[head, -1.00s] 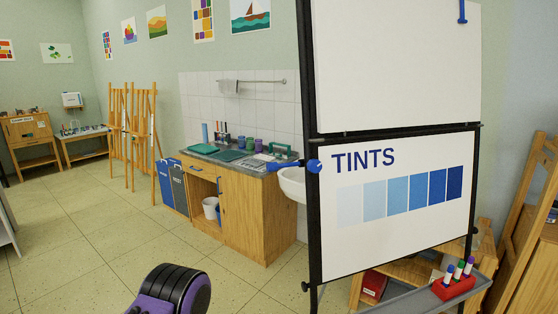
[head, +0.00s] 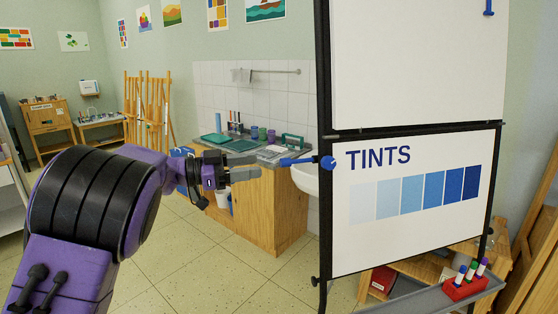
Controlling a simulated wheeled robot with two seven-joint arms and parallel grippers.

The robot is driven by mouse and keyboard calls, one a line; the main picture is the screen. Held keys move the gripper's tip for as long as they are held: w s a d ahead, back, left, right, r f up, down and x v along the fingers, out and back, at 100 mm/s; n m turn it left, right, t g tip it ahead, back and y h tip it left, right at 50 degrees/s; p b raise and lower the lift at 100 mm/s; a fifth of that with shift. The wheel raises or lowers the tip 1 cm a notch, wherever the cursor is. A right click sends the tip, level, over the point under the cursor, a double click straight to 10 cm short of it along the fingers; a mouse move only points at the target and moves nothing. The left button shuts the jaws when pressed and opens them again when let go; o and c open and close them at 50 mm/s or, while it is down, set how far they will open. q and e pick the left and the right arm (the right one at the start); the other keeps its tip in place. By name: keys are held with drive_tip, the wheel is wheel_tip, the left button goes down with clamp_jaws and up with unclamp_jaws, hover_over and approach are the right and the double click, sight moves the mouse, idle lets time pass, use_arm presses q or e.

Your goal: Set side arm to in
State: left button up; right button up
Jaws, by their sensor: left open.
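The flip-chart stand has a blue side arm (head: 300,161) on its left black post. The side arm sticks out to the left, nearly level, from a round blue knob (head: 328,163). My left gripper (head: 250,166) is to the left of the side arm, its grey fingers open and pointing right towards the arm's tip. A small gap shows between the fingertips and the tip, and nothing is between the fingers. A second blue arm (head: 489,8) hangs down at the board's top right, cut off by the picture edge. My right gripper is not in view.
The lower board (head: 420,235) reads TINTS. A grey tray (head: 420,301) with a red marker holder (head: 464,289) juts out below it. A wooden sink cabinet (head: 262,213) and a white basin (head: 306,178) stand behind. The tiled floor (head: 185,270) is clear in front of the cabinet.

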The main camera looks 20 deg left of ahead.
sight(280, 162)
use_arm(q)
drive_tip(key=p+x, duration=0.2)
drive_tip(key=x, duration=0.5)
drive_tip(key=shift+w+d+p, duration=0.3)
drive_tip(key=shift+p, duration=0.1)
drive_tip(key=shift+w+d, duration=0.15)
drive_tip(key=shift+d, duration=0.05)
drive_tip(key=shift+d+f, duration=0.1)
drive_tip(key=shift+f, duration=0.05)
drive_tip(key=shift+w, duration=0.1)
clamp_jaws()
